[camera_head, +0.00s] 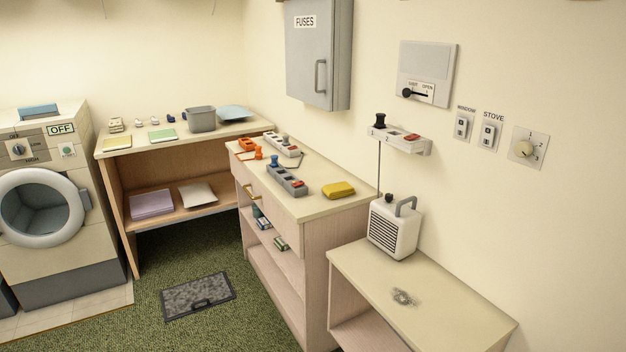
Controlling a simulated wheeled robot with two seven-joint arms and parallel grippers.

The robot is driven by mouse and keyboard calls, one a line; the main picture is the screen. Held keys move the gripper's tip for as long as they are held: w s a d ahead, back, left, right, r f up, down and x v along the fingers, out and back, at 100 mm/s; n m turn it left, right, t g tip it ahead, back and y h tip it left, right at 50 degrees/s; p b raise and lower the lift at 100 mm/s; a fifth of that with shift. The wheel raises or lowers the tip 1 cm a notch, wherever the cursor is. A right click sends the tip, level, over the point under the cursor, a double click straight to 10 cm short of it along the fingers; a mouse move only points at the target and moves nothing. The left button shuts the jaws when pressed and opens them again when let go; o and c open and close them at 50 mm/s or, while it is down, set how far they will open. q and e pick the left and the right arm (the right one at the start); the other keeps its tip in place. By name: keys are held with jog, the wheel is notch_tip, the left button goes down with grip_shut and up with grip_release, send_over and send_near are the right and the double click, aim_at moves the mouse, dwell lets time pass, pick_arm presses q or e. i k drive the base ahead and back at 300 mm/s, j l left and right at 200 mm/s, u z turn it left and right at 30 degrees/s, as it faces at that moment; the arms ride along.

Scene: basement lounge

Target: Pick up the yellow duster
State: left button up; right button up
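A yellow, rounded, folded-looking pad, which looks like the yellow duster (338,190), lies flat on the right front part of the wooden cabinet's top (311,209). It sits to the right of a grey block with a blue knob and a red part (287,181). Nothing covers it. Neither of my grippers shows in the head view.
A white heater (393,227) stands on the lower bench (450,298), which has a grey smudge (404,297). Orange items (248,146) lie farther back on the cabinet. A washing machine (45,205) stands left. A dark mat (198,296) lies on open green carpet.

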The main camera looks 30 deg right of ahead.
aim_at(334, 190)
jog(key=i+z, duration=0.25)
jog(key=i, duration=0.25)
jog(key=i+j+z, duration=0.2)
jog(key=i, duration=0.25)
jog(key=i+j+z, duration=0.25)
jog(key=i, duration=0.2)
jog(key=i+j+z, duration=0.25)
jog(key=z, duration=0.15)
jog(key=i+j+z, duration=0.55)
jog(key=j+z, duration=0.2)
jog(key=i+j+z, duration=0.2)
jog(key=j+z, duration=0.2)
jog(key=i+j+z, duration=0.15)
jog(key=j, duration=0.25)
jog(key=j+z, duration=0.15)
jog(key=j, duration=0.25)
